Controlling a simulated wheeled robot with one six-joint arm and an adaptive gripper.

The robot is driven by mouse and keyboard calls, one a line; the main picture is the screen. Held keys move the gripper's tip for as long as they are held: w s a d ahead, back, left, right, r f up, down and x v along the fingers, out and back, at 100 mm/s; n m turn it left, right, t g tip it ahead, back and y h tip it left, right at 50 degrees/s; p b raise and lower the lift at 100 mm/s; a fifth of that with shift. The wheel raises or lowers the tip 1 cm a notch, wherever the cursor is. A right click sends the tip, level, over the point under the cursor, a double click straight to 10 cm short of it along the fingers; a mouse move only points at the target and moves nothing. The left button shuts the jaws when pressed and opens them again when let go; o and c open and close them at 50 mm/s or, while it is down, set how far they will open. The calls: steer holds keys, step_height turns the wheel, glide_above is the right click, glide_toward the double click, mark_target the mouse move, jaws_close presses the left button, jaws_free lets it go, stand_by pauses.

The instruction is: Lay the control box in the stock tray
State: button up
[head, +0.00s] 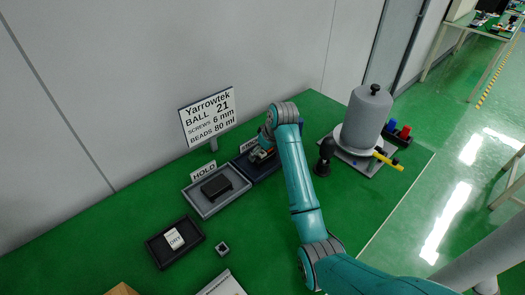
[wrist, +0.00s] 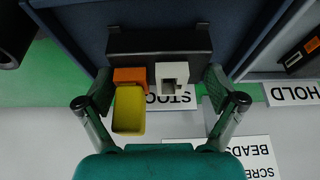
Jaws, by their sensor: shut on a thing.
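My gripper (wrist: 158,95) is shut on a dark control box (wrist: 160,42) with an orange block, a white block (wrist: 172,75) and a yellow part (wrist: 129,108) on its near side. In the head view my gripper (head: 262,154) is at the dark blue stock tray (head: 272,169), and my arm covers part of that tray. In the wrist view the box lies over the blue tray (wrist: 85,27), with the STOCK label partly hidden behind the white block. I cannot tell whether the box touches the tray floor.
The grey HOLD tray (head: 207,209) stands left of the stock tray with a black box (head: 216,187) in it. A dark tray (head: 158,256) holds a white OFF piece (head: 174,239). A sign (head: 207,117) stands behind. A grey cylinder machine (head: 366,120) is to the right.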

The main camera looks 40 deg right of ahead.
steer(key=shift+f, duration=0.35)
steer(key=o, duration=0.9)
steer(key=v, duration=0.7)
steer(key=shift+r, duration=0.25)
